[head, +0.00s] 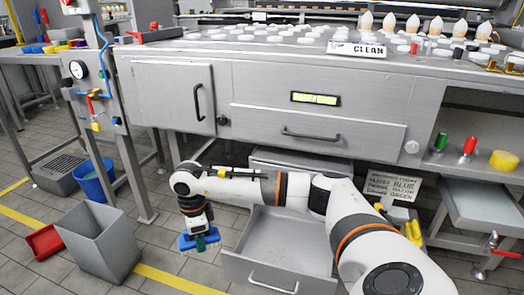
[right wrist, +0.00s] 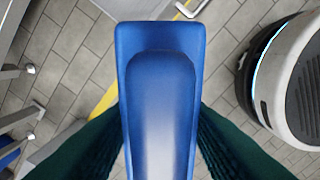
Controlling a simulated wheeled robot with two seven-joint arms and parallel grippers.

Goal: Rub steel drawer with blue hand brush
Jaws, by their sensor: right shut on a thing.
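The open steel drawer (head: 270,225) is pulled out low under the counter, with small brownish specks on its floor and a bar handle on its front. My right gripper (head: 200,241) is shut on the blue hand brush (head: 186,242), left of the drawer and apart from it. In the right wrist view the brush (right wrist: 160,90) fills the middle between my dark green fingers (right wrist: 160,135); its bristles are hidden. My right arm crosses in front of the drawer's back part. My left gripper is not in view.
A grey bin (head: 98,240), a red tray-like item (head: 44,242) and a blue bucket (head: 93,180) stand on the floor at left. The steel counter (head: 270,80) overhangs the drawer. A written sign (head: 394,186) is at right. Tiled floor between bin and drawer is clear.

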